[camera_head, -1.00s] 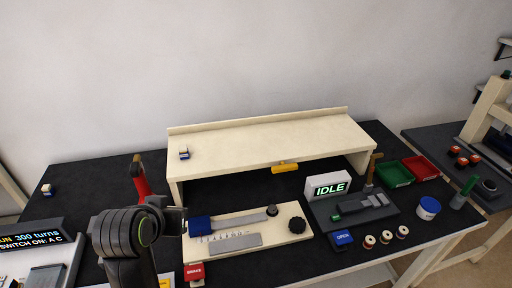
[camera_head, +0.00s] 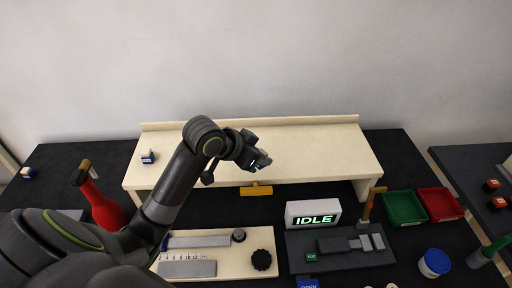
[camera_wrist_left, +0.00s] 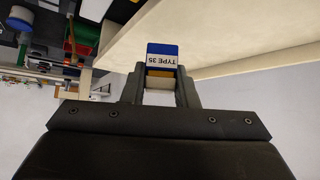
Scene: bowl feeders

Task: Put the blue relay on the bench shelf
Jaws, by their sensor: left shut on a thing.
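A relay with a blue top and a white label reading "TYPE 35" (camera_wrist_left: 162,56) is between the fingers of my left gripper (camera_wrist_left: 160,84). In the head view my left gripper (camera_head: 260,162) is above the front part of the cream bench shelf (camera_head: 310,150), and the relay there is mostly hidden by the fingers. The shelf also shows close by in the wrist view (camera_wrist_left: 225,32). The relay looks clear of the shelf, but the exact height cannot be told. My right gripper is not in view.
The shelf's right half is clear. An IDLE sign (camera_head: 313,214) and green bin (camera_head: 404,208) stand below.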

